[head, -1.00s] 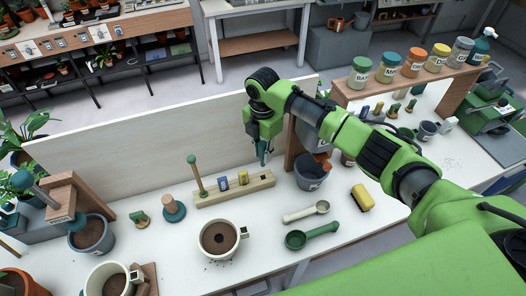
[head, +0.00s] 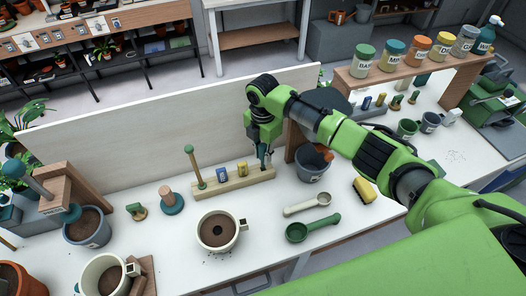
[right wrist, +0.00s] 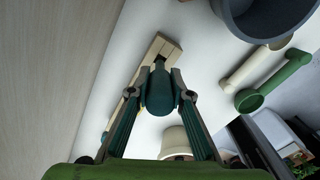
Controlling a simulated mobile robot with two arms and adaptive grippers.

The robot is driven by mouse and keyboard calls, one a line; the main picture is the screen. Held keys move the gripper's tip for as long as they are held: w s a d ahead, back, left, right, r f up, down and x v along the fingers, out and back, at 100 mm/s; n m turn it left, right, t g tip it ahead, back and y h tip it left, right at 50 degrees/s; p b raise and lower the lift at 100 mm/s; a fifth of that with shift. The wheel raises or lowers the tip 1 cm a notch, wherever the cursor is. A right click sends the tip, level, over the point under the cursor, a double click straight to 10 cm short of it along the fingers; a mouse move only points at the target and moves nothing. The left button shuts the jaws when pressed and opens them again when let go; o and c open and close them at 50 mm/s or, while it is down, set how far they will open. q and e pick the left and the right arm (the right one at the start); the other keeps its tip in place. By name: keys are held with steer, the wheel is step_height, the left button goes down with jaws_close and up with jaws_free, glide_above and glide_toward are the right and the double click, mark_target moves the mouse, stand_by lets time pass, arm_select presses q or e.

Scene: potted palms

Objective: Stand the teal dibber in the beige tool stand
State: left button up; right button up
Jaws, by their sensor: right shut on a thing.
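The beige tool stand (head: 210,189) is a long block on the white bench in the head view. It holds a tall rod with a green ball (head: 195,166) and small blue and yellow items. My right gripper (head: 264,155) is over the stand's right end, shut on the teal dibber (right wrist: 160,92). In the right wrist view, the dibber sits between the fingertips, its far end at a dark hole in the stand (right wrist: 165,47). I cannot tell whether the tip is inside the hole. My left gripper is not in view.
A pale backboard (head: 150,128) stands behind the stand. A grey pot (head: 311,168) is close on the right. A white mug of soil (head: 219,232), a pale scoop (head: 308,204) and a green scoop (head: 312,228) lie in front. Bench between them is clear.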

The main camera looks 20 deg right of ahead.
mark_target(263, 146)
steer(key=shift+p, duration=0.55)
stand_by(0.9)
steer(key=shift+f, duration=0.15)
steer(key=shift+f+b, duration=1.45)
steer(key=shift+f, duration=0.7)
steer(key=o, duration=1.6)
steer(key=shift+c, duration=0.2)
steer(key=shift+r, duration=0.15)
step_height(263, 146, up, 8)
steer(key=p, duration=0.7)
steer(key=shift+p, duration=0.3)
